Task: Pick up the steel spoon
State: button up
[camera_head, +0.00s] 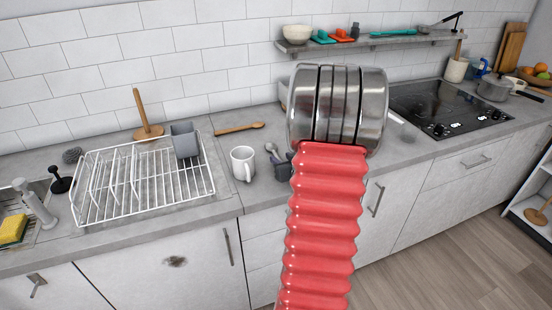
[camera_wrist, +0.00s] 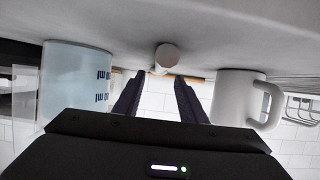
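In the wrist view, my gripper (camera_wrist: 158,90) is open, with two dark fingers apart. A small pale rounded thing (camera_wrist: 166,56) shows between and beyond the fingertips; I cannot tell what it is. No spoon is clear there.
The white mug (camera_head: 243,163) also shows in the wrist view (camera_wrist: 236,97), right of the fingers. A clear measuring cup (camera_wrist: 75,85) is left of them. A wooden spoon (camera_head: 239,128) lies farther back. A white dish rack (camera_head: 143,183) is at left, a black hob (camera_head: 450,108) at right.

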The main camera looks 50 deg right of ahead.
aim_at(278, 156)
jog(key=shift+x, duration=2.25)
jog(key=shift+c, duration=0.3)
grip_shut()
